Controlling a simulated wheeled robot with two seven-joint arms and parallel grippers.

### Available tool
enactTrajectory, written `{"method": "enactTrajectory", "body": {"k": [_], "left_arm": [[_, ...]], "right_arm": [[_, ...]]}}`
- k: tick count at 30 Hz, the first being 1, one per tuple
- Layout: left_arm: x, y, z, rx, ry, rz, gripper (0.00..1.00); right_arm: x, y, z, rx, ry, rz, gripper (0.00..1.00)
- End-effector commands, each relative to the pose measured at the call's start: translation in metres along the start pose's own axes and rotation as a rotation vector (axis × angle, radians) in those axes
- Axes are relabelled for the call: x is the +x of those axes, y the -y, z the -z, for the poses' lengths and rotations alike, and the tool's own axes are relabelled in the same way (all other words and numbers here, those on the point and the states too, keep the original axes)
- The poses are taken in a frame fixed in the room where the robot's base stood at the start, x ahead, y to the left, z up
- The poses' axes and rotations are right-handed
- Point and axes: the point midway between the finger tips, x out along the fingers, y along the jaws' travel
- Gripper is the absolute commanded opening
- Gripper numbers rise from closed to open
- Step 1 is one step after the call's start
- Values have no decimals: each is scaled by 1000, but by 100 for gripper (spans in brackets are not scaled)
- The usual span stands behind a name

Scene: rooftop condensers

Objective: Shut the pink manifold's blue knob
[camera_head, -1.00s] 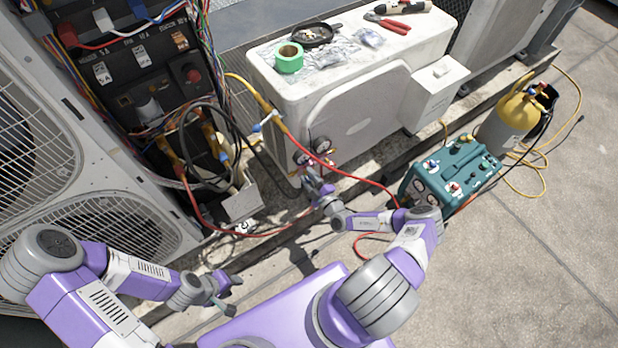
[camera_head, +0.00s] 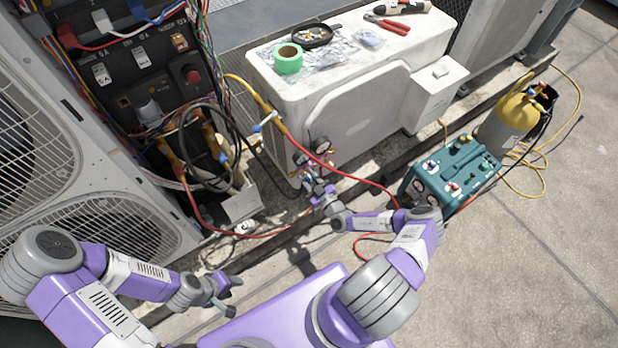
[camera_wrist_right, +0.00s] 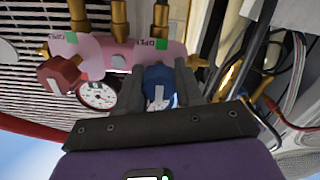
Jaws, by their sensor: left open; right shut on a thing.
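The pink manifold (camera_wrist_right: 97,58) spans the upper part of the right wrist view, with brass fittings on top and green tags reading OPEN. Its blue knob (camera_wrist_right: 158,88) sits between the two dark fingers of my right gripper (camera_wrist_right: 160,92), which is shut on it. A white mark shows on the knob's face. A red knob (camera_wrist_right: 60,74) is on the manifold's other end. In the head view the manifold (camera_head: 318,163) is small and partly hidden behind my right gripper (camera_head: 313,188). My left gripper (camera_head: 228,295) is open and empty at lower left, away from the manifold.
A white condenser (camera_head: 365,115) stands behind the manifold, with green tape (camera_head: 288,58) and red pliers (camera_head: 386,24) on top. Red hoses (camera_head: 365,181) run beside my right arm. A teal machine (camera_head: 450,172) and yellow cylinder (camera_head: 515,112) stand at right.

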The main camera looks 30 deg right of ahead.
Motion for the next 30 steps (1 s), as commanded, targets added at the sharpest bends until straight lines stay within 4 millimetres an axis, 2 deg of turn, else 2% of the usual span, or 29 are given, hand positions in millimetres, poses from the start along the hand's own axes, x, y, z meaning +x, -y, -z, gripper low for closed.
{"method": "enactTrajectory", "body": {"k": [14,15,19,30], "left_arm": [[0,0,0,0,0,0,43],[0,0,0,0,0,0,43],[0,0,0,0,0,0,43],[-2,-1,0,0,0,0,43]], "right_arm": [[0,3,2,16,-4,6,5],[0,3,2,16,-4,6,39],[0,2,2,15,-4,4,58],[-5,0,1,13,-1,0,60]]}}
